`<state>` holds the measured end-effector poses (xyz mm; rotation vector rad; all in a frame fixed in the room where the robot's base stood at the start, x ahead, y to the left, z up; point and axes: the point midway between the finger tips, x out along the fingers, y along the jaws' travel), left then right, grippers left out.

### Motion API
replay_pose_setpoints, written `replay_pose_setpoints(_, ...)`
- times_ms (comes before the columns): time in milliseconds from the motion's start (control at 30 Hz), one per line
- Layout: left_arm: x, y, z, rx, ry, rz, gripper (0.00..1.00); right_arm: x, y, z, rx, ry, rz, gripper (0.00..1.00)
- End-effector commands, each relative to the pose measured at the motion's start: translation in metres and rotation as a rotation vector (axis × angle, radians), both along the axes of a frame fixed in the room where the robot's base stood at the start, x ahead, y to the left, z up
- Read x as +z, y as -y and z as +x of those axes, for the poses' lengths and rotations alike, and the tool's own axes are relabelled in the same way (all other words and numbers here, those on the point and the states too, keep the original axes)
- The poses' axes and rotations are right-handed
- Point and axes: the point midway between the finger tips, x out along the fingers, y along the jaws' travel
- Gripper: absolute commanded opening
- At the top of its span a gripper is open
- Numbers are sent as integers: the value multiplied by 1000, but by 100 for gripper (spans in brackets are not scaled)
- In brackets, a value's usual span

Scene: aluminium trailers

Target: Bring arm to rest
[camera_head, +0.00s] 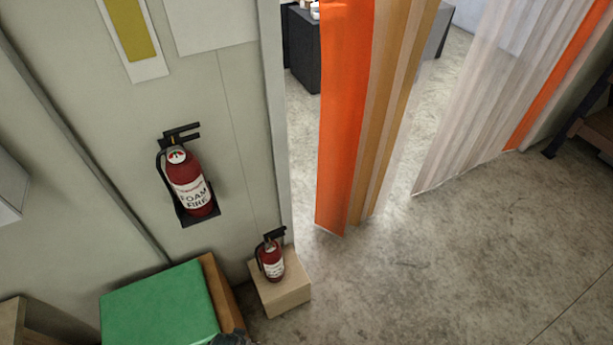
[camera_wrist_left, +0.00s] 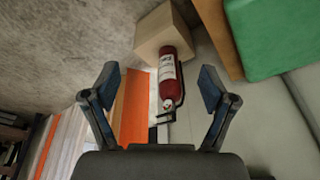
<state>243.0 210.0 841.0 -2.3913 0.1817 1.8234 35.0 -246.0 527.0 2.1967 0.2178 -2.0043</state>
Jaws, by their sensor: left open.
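My left gripper (camera_wrist_left: 159,78) is open in the left wrist view, with its two dark fingers spread and nothing held between them. A small red fire extinguisher (camera_wrist_left: 170,82) appears between the fingers but apart from them. In the head view the same small extinguisher (camera_head: 271,259) stands upright on a cardboard box (camera_head: 284,297) beside the wall. A small dark piece at the bottom edge of the head view may be part of my left arm; I cannot tell. My right gripper is in neither view.
A larger fire extinguisher (camera_head: 190,182) hangs on the pale wall. A green-topped box (camera_head: 160,308) stands left of the cardboard box. Orange and clear strip curtains (camera_head: 345,110) hang in the doorway, with a dark cabinet (camera_head: 305,50) beyond. Concrete floor (camera_head: 430,270) is clear at right.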

Motion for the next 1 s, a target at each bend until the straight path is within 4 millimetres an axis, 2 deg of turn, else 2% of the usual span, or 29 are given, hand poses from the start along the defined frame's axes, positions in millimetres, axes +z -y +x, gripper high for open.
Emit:
replay_pose_setpoints(33, -27, 0, -2, -1, -14, 1, 84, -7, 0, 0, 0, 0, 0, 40)
replay_pose_setpoints(167, -98, 0, -10, -5, -40, 3, 84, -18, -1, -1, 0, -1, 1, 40)
replay_pose_setpoints(267, -169, -2, -28, -9, -68, 4, 84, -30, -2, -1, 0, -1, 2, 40)
replay_pose_setpoints(300, -198, -3, -39, -12, -79, 6, 84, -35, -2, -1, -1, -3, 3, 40)
replay_pose_setpoints(400, -265, -8, -73, -18, -108, 9, 84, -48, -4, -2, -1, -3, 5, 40)
replay_pose_setpoints(500, -319, -15, -114, -24, -133, 12, 84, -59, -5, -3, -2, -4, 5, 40)
replay_pose_setpoints(600, -356, -22, -153, -29, -155, 15, 84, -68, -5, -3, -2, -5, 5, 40)
replay_pose_setpoints(733, -381, -29, -191, -34, -171, 19, 84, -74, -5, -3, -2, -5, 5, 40)
replay_pose_setpoints(867, -389, -33, -208, -36, -177, 20, 84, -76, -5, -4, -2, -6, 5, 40)
replay_pose_setpoints(1000, -390, -33, -210, -37, -178, 20, 84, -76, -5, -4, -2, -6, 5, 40)
